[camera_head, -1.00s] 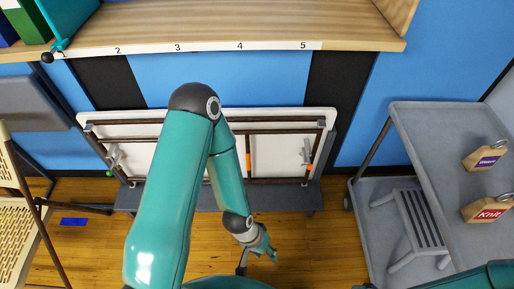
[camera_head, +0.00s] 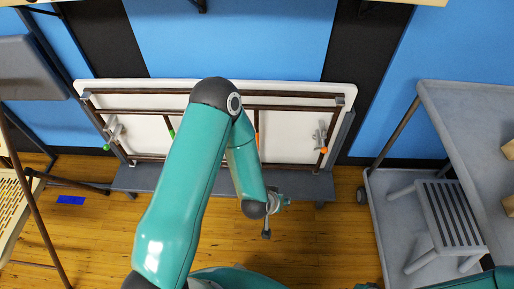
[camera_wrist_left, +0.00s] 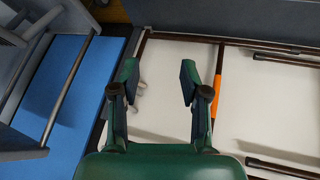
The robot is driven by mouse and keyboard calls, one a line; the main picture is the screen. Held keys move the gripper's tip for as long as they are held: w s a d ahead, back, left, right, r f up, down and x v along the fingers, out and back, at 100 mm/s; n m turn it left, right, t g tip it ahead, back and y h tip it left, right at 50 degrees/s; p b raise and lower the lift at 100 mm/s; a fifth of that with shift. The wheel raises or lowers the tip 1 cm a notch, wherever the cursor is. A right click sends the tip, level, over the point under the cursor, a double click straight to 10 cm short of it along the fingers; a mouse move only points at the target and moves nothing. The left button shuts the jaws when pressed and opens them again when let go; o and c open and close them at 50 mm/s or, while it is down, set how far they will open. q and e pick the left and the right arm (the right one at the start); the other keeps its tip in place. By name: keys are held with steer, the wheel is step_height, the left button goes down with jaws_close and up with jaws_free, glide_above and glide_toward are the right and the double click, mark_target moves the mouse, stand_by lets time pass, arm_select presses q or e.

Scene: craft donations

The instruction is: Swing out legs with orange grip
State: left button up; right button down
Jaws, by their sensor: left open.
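A folding table with a white underside (camera_head: 205,152) stands on its long edge against the wall, its brown legs folded flat. One leg carries an orange grip (camera_head: 257,140), partly hidden by my left arm; a smaller orange tip (camera_head: 323,150) is near the right latch. A green grip (camera_head: 172,133) is on another leg. My left gripper (camera_head: 280,211) is low in front of the table, right of the middle. In the left wrist view my left gripper (camera_wrist_left: 158,78) is open and empty, with the orange grip (camera_wrist_left: 219,72) outside its right finger.
The table stands on a low grey dolly (camera_head: 150,180). A grey cart (camera_head: 440,110) with a slatted stool (camera_head: 450,215) on its lower shelf stands at right. A woven chair (camera_head: 10,205) is at left.

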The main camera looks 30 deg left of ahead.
arm_select(q)
steer(key=w+a+f+n+t+y+b, duration=0.2)
steer(key=w+a+f+t+y+b, duration=0.3)
steer(key=w+f+b, duration=0.4)
steer(key=w+a+r+n+y+b, duration=0.1)
steer(key=w+a+y+b, duration=0.2)
steer(key=w+a+b, duration=0.3)
steer(key=w+a+r+n+t+y+b, duration=0.1)
steer(key=w+a+y+b, duration=0.3)
steer(key=a, duration=0.9)
steer(key=w+r+b, duration=0.1)
steer(key=w+b, duration=0.2)
steer(key=b, duration=0.2)
steer(key=shift+w+r+y, duration=0.15)
steer(key=shift+w+y, duration=0.1)
steer(key=shift+y, duration=0.05)
arm_select(e)
step_height(320, 180, down, 27)
steer(key=shift+f, duration=0.15)
